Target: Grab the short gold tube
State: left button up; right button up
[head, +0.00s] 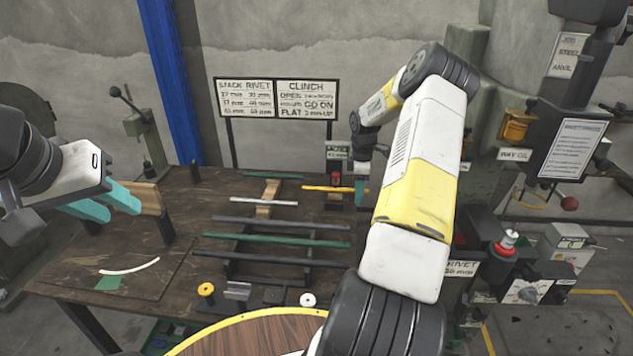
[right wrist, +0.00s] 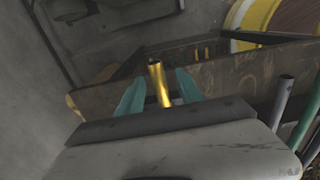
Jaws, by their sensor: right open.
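In the right wrist view the gold tube (right wrist: 159,84) runs between the two teal fingers. My right gripper (head: 361,190) points down at the tube's right end. It is open (right wrist: 159,92), with gaps visible beside the tube; whether a finger touches it I cannot tell. My left gripper (head: 106,205) is open and empty over the left side of the bench, far from the tube. My right arm hides part of the bench's right side.
A silver tube (head: 263,202) lies left of the gold one. Longer grey and green tubes (head: 275,239) lie on a rack in front. A red-topped item (head: 336,179) stands close behind the gold tube. A press (head: 575,130) stands at right. A round wooden top (head: 250,337) is in front.

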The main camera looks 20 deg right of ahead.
grip_shut()
jog(key=shift+r, duration=0.2)
dwell(0.3)
